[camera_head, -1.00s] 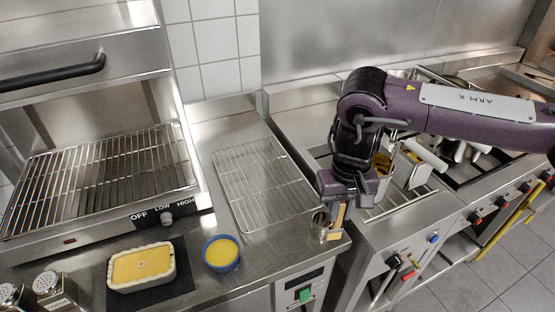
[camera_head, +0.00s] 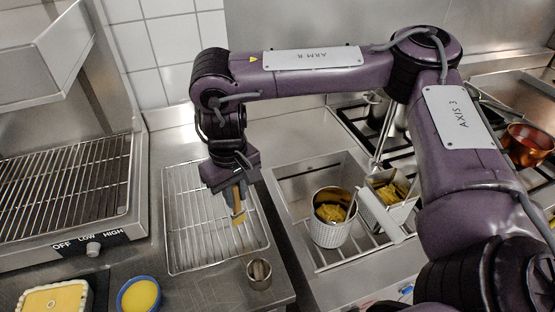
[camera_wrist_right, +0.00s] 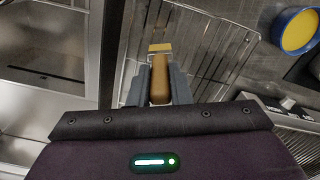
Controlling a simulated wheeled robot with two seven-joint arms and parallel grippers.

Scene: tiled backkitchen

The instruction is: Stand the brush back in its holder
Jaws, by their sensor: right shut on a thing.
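The brush (camera_head: 238,205) has a wooden handle and pale yellow bristles. It hangs nearly upright, bristles down, in my right gripper (camera_head: 237,187), over the wire rack. In the wrist view its handle (camera_wrist_right: 160,82) sits between the two grey fingers, with the bristle end (camera_wrist_right: 160,47) beyond them. The holder (camera_head: 259,273) is a small open metal cup standing on the steel counter near its front right corner. The brush is apart from it, up and to the left of it in the picture. My left gripper is not in view.
The wire rack (camera_head: 190,262) lies left of the holder. A blue bowl of yellow liquid (camera_head: 139,294) and a white dish (camera_head: 52,298) stand at the front left, below the grill (camera_head: 65,190).

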